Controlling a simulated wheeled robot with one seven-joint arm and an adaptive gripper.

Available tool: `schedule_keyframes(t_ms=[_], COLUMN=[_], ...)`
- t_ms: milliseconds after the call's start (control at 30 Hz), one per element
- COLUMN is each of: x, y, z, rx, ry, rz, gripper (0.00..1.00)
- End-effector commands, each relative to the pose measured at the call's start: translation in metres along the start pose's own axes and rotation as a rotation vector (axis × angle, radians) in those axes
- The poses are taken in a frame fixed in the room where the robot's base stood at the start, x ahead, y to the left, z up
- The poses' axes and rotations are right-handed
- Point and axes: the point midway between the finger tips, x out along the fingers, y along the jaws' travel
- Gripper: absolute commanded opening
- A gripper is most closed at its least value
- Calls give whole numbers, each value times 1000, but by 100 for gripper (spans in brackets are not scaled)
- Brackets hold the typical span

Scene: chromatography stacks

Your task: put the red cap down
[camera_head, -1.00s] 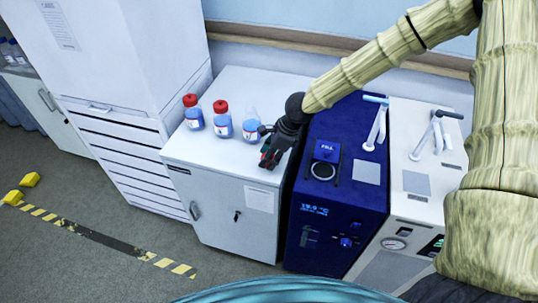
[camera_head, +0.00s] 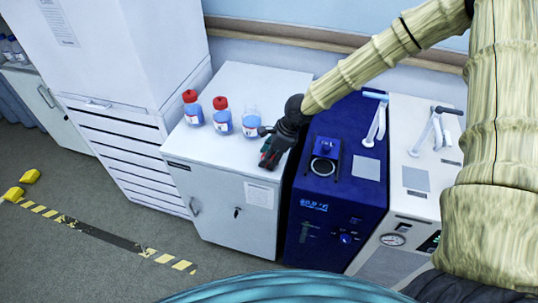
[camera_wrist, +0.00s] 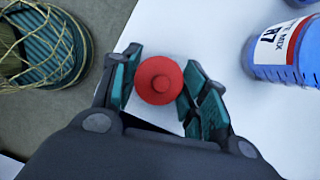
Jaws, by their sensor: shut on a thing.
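The red cap (camera_wrist: 158,80) shows in the wrist view between the two teal-padded fingers of my gripper (camera_wrist: 155,88), which is shut on it. Below the cap is the white cabinet top (camera_wrist: 175,30); I cannot tell whether the cap touches it. A bottle of blue liquid with no cap (camera_head: 251,121) stands just behind and left of my gripper. It also shows at the right of the wrist view (camera_wrist: 285,50).
Two red-capped blue bottles stand further left, one at the far left (camera_head: 193,112) and one in the middle (camera_head: 222,120). A dark blue chiller unit (camera_head: 345,200) stands right of the cabinet. The front left of the cabinet top is bare.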

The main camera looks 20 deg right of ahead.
Motion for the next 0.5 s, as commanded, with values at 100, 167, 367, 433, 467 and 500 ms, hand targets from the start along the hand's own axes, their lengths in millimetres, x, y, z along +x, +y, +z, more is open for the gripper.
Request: schedule_keyframes(t_ms=[100, 167, 367, 433, 467, 500], x=[0, 0, 0, 0, -1, -1], y=[0, 0, 0, 0, 0, 0], z=[0, 0, 0, 0, 0, 0], rx=[0, 0, 0, -1, -1, -1], ry=[0, 0, 0, 0, 0, 0], rz=[0, 0, 0, 0, 0, 0], gripper=[57, 66, 66, 66, 66, 66])
